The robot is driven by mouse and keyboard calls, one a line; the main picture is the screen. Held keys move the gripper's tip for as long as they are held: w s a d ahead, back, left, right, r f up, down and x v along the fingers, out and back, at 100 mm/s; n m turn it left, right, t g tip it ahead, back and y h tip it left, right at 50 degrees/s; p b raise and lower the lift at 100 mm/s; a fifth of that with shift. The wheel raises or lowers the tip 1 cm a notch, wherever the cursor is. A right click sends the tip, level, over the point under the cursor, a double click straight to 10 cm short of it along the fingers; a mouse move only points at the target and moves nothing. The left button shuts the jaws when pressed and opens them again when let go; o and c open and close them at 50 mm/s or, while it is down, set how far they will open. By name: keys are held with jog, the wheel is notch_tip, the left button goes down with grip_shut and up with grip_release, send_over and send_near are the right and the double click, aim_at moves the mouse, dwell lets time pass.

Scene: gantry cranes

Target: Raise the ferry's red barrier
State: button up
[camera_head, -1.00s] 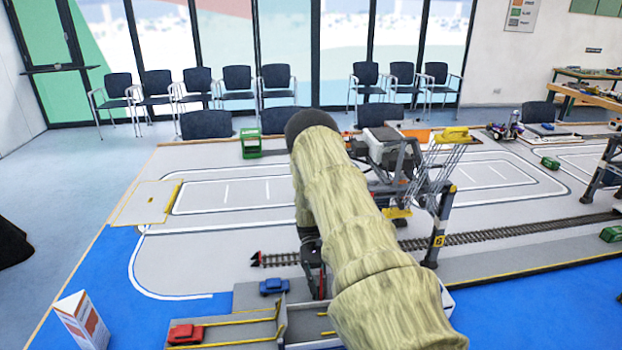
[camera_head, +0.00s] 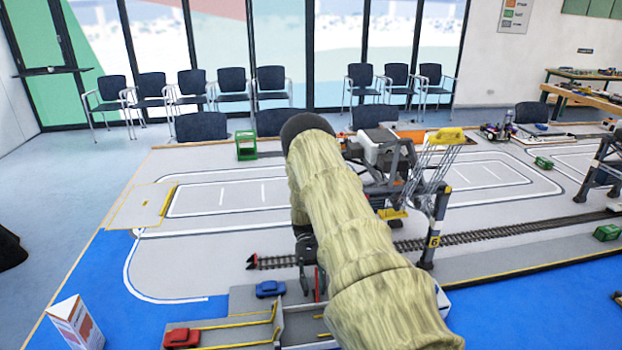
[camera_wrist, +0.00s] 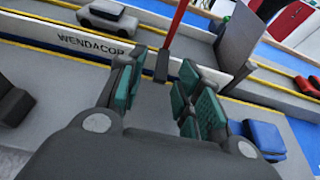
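The red barrier (camera_wrist: 176,28) is a thin red bar that stands close to upright, leaning a little right in the wrist view. In the head view a thin red bar (camera_head: 317,286) stands near upright beside my gripper (camera_head: 309,275). In the wrist view my gripper (camera_wrist: 159,78) is open, with teal pads apart and nothing held between them. The bar's foot shows just beyond the gap. I cannot tell whether a fingertip touches it. My arm hides part of the ferry.
A blue car (camera_head: 270,289) and a red car (camera_head: 181,338) stand on the lanes left of the gripper. A silver car (camera_wrist: 107,15) is on the ferry deck. A crane leg (camera_head: 436,232) and rail track (camera_head: 480,239) lie to the right.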

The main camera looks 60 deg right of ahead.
jog(key=v, duration=1)
jog(key=shift+d, duration=0.15)
dwell(0.4)
jog(key=x, duration=1.2)
